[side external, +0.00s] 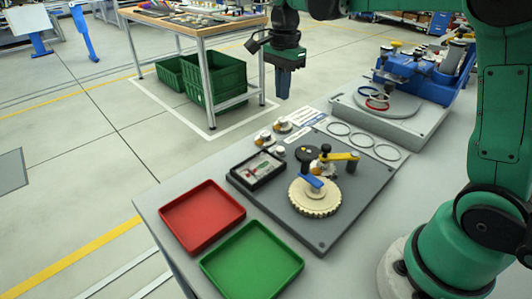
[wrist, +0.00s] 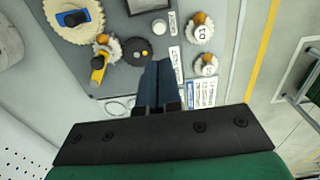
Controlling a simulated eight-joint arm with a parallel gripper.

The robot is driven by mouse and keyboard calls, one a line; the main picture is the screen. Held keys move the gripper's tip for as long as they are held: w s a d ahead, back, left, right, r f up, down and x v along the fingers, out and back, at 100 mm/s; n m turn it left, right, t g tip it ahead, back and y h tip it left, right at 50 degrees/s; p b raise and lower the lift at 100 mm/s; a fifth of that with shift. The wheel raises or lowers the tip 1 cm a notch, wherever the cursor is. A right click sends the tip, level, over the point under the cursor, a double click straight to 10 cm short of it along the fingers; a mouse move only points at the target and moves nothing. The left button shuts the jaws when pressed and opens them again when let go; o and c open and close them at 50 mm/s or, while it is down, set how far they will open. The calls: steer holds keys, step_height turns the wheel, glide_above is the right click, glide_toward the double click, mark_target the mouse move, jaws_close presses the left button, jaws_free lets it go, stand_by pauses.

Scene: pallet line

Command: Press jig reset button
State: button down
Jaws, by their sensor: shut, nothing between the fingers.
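My gripper (side external: 284,84) is shut and empty, pointing down, high above the bench's far edge in the side view. Its dark blue fingers (wrist: 157,72) lie together in the wrist view. Below is a dark grey jig plate (side external: 320,236). It carries a cream toothed wheel (side external: 314,204) with a blue handle and a yellow clamp lever (side external: 342,156). A round black piece (side external: 305,153) sits near its far side; in the wrist view it (wrist: 133,49) shows small light dots. A small white round piece (wrist: 159,26) sits close by. I cannot tell which is the reset button.
A blue fixture (side external: 405,68) stands at the back right.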

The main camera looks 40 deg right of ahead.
mark_target(280, 148)
step_height(280, 148, down, 13)
steer(key=shift+r, duration=0.2)
stand_by(0.4)
steer(key=shift+f, duration=1.05)
steer(key=shift+r, duration=0.1)
step_height(280, 148, up, 14)
steer(key=shift+r, duration=0.25)
